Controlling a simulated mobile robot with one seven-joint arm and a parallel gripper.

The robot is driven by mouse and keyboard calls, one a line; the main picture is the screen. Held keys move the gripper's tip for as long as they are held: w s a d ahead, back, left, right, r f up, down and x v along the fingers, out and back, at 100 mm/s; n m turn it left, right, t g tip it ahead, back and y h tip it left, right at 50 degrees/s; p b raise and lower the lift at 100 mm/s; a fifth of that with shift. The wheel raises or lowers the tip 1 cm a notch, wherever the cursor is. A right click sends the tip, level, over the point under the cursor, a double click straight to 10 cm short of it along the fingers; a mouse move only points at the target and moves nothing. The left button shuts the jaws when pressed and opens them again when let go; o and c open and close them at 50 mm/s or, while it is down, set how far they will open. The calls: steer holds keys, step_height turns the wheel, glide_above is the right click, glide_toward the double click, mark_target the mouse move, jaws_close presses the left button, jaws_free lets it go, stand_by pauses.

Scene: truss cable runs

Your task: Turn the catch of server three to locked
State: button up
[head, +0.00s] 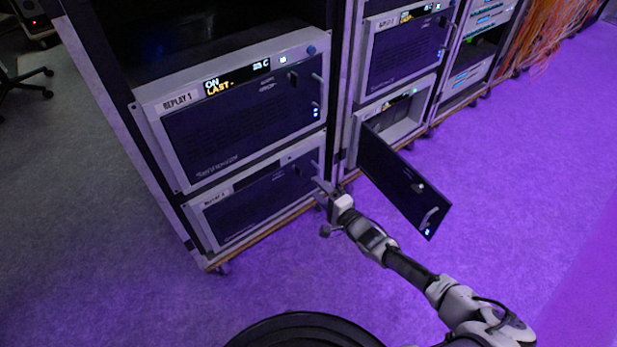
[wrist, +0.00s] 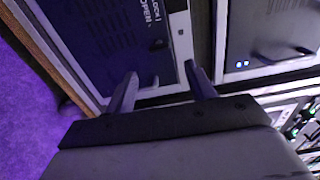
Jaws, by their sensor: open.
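The lower left server (head: 255,205) has a dark, closed front door in a light frame; its label is too small to read surely. Its dark round catch (head: 297,171) sits near the door's right edge, and also shows in the wrist view (wrist: 157,44) beside the words LOCK and OPEN. I cannot tell which word the catch points to. My gripper (head: 323,190) is at that server's right edge, low and right of the catch. In the wrist view my gripper (wrist: 160,82) is open and empty, its fingers apart, with the catch beyond the fingertips.
Above it is the server labelled REPLAY 1 (head: 240,115), closed. In the right rack, a lower server's door (head: 403,182) hangs open, out over the floor close to my arm. Another closed server (head: 405,52) sits above it. Purple-lit floor (head: 520,190) is clear to the right.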

steer(key=v, duration=0.5)
steer(key=shift+s+d+p, duration=0.1)
steer(key=shift+s+p, duration=0.1)
steer(key=shift+p, duration=0.1)
